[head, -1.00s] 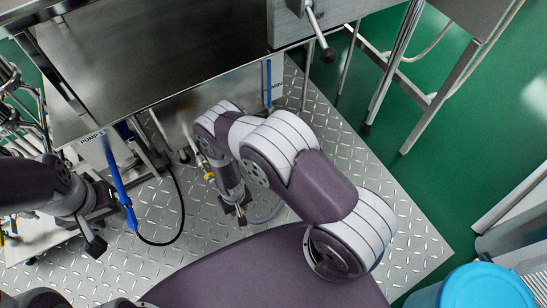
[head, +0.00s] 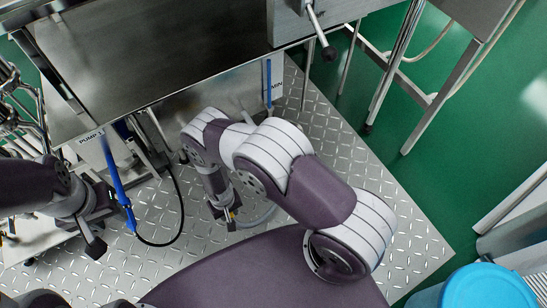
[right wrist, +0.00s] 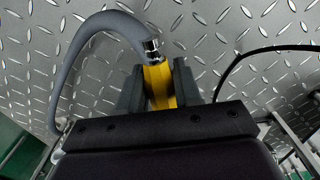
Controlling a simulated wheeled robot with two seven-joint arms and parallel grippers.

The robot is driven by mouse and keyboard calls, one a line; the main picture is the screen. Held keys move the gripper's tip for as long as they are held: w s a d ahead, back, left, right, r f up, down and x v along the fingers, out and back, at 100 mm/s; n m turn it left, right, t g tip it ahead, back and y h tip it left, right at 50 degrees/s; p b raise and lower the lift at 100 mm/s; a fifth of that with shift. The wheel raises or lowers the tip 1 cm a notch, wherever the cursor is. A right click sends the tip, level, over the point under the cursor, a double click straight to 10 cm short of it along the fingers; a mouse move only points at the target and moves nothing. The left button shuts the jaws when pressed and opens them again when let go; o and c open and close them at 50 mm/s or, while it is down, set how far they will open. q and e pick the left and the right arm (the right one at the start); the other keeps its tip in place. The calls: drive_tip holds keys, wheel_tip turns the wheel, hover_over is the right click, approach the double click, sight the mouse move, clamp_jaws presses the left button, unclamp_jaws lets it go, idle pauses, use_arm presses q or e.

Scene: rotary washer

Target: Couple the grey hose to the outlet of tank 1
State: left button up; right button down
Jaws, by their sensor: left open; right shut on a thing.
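My right gripper (head: 228,217) hangs low over the metal floor plate, in front of the steel unit. In the right wrist view, the right gripper (right wrist: 159,88) is shut on a yellow fitting (right wrist: 159,82) with a shiny metal end (right wrist: 151,50). The grey hose (right wrist: 88,32) meets this end and bends down to the left. A pale stretch of the hose (head: 265,216) also shows beside the gripper in the head view. My left gripper (head: 94,218) is open and empty at the left. I cannot make out the outlet of tank 1; my right arm covers part of the area.
A steel bench (head: 150,45) spans the upper left. Bare diamond plate (head: 335,140) lies to the right. A blue lid (head: 487,289) is at lower right.

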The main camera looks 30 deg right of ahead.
drive_tip(key=shift+w+a+f+b, duration=0.1)
drive_tip(key=shift+w+b, duration=0.6)
drive_tip(key=shift+w, duration=0.5)
drive_tip(key=shift+w+a+b, duration=0.1)
drive_tip(key=shift+w+b, duration=0.55)
drive_tip(key=shift+w, duration=0.95)
drive_tip(key=shift+w+b, duration=0.65)
drive_tip(key=shift+b, duration=0.05)
drive_tip(key=c, duration=0.7)
unclamp_jaws()
wheel_tip(320, 180, up, 13)
drive_tip(key=p, duration=0.6)
drive_tip(key=shift+p, duration=0.3)
